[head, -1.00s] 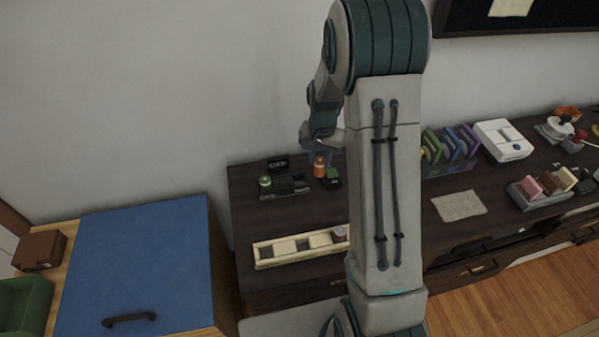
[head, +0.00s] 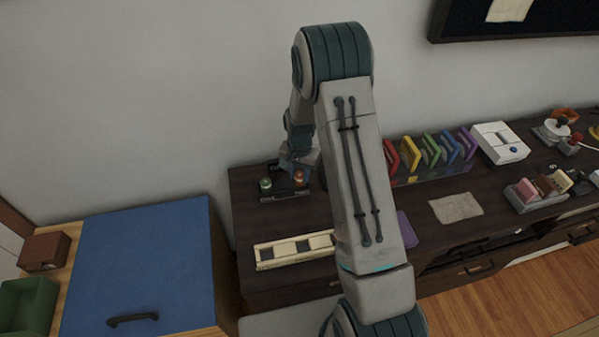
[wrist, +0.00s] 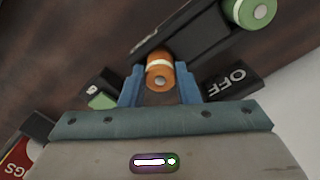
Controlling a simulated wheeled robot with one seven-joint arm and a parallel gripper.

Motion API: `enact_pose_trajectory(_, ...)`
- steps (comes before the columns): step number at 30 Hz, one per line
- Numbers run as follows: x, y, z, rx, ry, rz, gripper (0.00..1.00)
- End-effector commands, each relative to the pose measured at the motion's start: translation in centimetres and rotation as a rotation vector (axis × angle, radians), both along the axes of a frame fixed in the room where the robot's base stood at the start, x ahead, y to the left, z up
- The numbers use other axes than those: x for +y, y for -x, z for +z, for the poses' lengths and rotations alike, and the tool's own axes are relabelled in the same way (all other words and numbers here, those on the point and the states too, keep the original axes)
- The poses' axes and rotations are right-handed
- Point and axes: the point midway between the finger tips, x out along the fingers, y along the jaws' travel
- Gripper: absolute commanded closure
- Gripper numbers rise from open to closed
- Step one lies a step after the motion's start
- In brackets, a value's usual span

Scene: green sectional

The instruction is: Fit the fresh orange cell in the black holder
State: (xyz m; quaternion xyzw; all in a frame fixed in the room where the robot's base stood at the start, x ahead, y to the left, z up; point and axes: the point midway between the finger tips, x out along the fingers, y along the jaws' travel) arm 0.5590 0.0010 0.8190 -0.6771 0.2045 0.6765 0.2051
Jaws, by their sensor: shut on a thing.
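The orange cell (head: 299,178) is between the blue fingers of my gripper (head: 297,166), which is shut on it. It also shows in the wrist view (wrist: 160,76), with its round end toward the camera and a pale band around it. The black holder (head: 287,196) is under and beside the cell, and it also shows in the wrist view (wrist: 200,38). A green cell (head: 265,184) stands at the holder's left end; it is at the top right in the wrist view (wrist: 255,8). I cannot tell whether the orange cell is in the holder or just above it.
A block marked OFF (wrist: 233,82) is close to my right finger. A small green-topped black block (wrist: 101,101) is left of my gripper. A cream tray with dark slots (head: 263,254) lies at the front. Coloured upright panels (head: 413,154) stand right of my arm.

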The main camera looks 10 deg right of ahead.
Motion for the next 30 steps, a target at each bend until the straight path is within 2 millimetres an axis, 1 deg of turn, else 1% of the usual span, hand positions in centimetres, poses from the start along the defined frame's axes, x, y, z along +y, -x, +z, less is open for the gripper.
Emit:
enact_pose_trajectory(5, 0.0, 0.0, -0.5, 0.0, 0.0, 0.0, 0.97)
enact_pose_trajectory(6, 0.0, 0.0, -0.4, 0.0, 0.0, 0.0, 0.66)
enact_pose_trajectory(8, 0.0, 0.0, -0.3, 0.0, 0.0, 0.0, 0.49)
enact_pose_trajectory(17, 0.0, 0.0, -0.2, 0.0, 0.0, 0.0, 0.49)
enact_pose_trajectory(21, 0.0, -0.1, 0.5, -0.002, 0.0, 0.0, 0.49)
enact_pose_trajectory(23, 0.0, -0.1, 1.2, -0.003, 0.001, 0.0, 0.49)
enact_pose_trajectory(26, 0.0, -0.1, 2.9, -0.004, 0.001, 0.0, 0.49)
enact_pose_trajectory(30, 0.0, -0.1, 5.8, -0.006, 0.0, 0.001, 0.49)
